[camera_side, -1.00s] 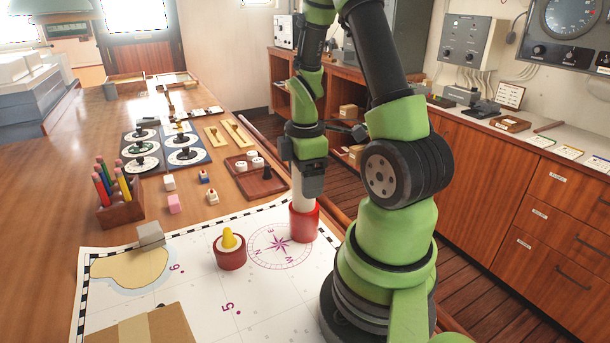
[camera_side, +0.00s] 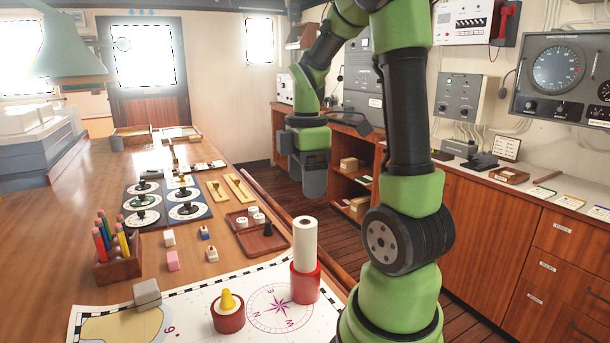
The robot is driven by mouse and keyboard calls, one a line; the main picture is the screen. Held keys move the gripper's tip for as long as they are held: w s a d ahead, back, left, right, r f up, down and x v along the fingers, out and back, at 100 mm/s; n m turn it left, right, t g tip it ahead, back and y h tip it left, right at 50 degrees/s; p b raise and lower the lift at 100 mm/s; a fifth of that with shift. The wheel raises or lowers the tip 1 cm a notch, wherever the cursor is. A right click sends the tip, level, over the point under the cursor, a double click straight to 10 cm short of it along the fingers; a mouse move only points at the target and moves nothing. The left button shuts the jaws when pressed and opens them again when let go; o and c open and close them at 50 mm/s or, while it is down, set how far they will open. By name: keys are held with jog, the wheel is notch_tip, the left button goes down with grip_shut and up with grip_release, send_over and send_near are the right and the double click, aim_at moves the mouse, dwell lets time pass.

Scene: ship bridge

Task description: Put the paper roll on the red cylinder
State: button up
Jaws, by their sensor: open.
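The white paper roll (camera_side: 305,243) stands upright on the red cylinder (camera_side: 305,285), at the right edge of the chart. The roll is narrower than the cylinder, and its top end is uncovered. My gripper (camera_side: 308,190) is above and slightly behind the roll in the picture, apart from it. It is open and holds nothing that I can see; its fingertips are hard to make out.
A second red cylinder with a yellow peg (camera_side: 228,312) stands left on the chart (camera_side: 265,330). A grey block (camera_side: 147,293), a pencil holder (camera_side: 118,262) and a wooden tray (camera_side: 262,243) with small pieces lie around. A wooden rail borders the table's right edge.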

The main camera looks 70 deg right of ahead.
jog(key=s+a+r+m+t+y, duration=0.1)
jog(key=a+r+m+t, duration=0.2)
jog(key=a, duration=0.6)
jog(key=s+a+r+m+t+y, duration=0.1)
jog(key=a+r+m+t, duration=0.3)
jog(key=a+m, duration=0.4)
jog(key=shift+a, duration=0.9)
